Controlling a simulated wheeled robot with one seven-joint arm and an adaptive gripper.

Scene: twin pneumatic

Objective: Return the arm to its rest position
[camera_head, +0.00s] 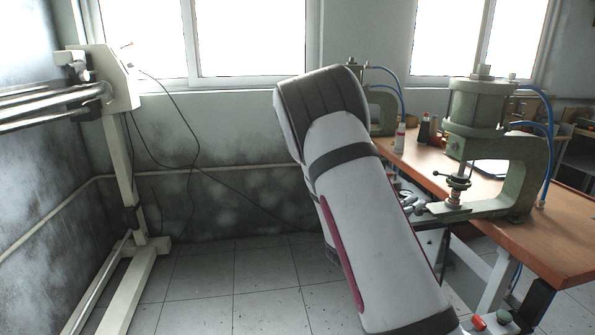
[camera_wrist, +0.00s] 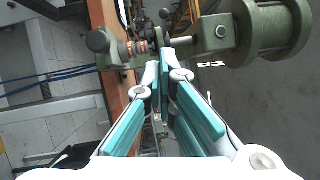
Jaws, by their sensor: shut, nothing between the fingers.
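My arm (camera_head: 372,215) stands up in the middle of the head view, its white links and dark bands in front of the wall and the bench. Beyond the fingertips is a green pneumatic press (camera_wrist: 225,32), seen sideways. I cannot tell whether the fingertips touch it.
A wooden workbench (camera_head: 565,235) at right bears a green press (camera_head: 530,165), with another press (camera_head: 383,110) behind, bottles (camera_head: 424,128) and blue hoses. A pale stand (camera_head: 120,180) is at left. The tiled floor (camera_head: 215,285) between is clear.

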